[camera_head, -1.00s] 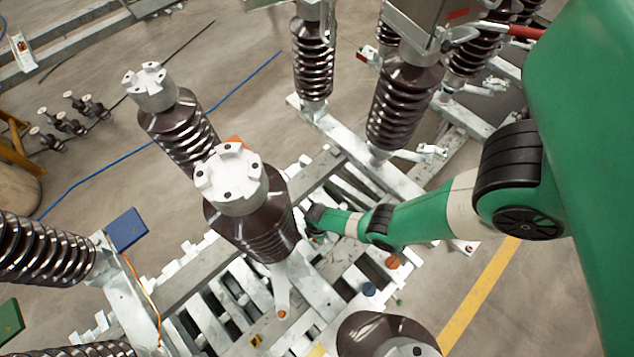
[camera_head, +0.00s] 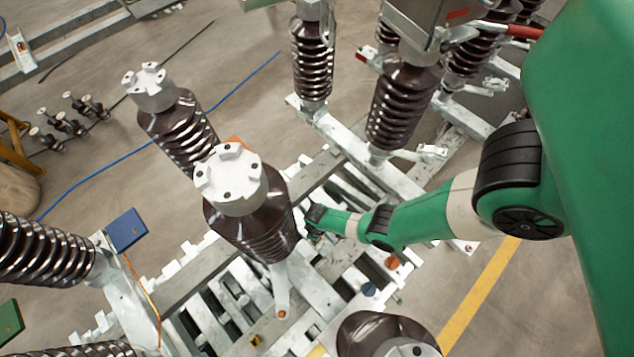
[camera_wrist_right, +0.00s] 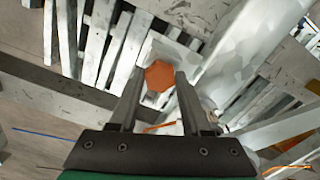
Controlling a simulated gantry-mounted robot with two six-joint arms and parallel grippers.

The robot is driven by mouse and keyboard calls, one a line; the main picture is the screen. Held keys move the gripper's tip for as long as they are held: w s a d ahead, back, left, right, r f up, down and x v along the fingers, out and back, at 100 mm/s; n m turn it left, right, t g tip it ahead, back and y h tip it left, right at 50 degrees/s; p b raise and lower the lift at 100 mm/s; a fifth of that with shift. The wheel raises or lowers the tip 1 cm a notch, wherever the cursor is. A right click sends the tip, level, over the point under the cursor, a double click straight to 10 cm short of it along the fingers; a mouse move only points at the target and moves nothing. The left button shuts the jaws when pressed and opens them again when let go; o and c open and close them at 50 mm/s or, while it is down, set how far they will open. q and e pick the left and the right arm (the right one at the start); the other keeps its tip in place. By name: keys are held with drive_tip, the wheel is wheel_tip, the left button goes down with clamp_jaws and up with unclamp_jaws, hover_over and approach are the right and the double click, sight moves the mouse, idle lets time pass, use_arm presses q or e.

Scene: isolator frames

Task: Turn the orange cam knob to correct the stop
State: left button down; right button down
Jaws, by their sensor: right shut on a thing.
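The orange cam knob (camera_wrist_right: 159,76) is a hexagonal head in front of a pale metal plate in the right wrist view. My right gripper (camera_wrist_right: 160,82) is shut on it, with one finger on each side. In the head view my right arm comes in from the right, and its wrist end (camera_head: 316,217) is low beside a brown ribbed insulator (camera_head: 265,232). The fingertips and the held knob are hidden or too small to tell there. My left gripper is in neither view.
Brown insulators with white caps (camera_head: 229,172) stand close left of my right wrist. Slatted pale metal frames (camera_head: 235,300) lie below. Open floor (camera_head: 540,300) is at the right.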

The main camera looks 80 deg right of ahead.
drive_tip(key=m, duration=0.4)
drive_tip(key=shift+m, duration=0.3)
drive_tip(key=m, duration=0.4)
drive_tip(key=shift+m, duration=0.3)
drive_tip(key=m, duration=0.4)
drive_tip(key=shift+w+m, duration=0.1)
drive_tip(key=shift+m, duration=0.2)
drive_tip(key=m, duration=0.4)
drive_tip(key=shift+m, duration=0.3)
drive_tip(key=shift+c, duration=1.8)
unclamp_jaws()
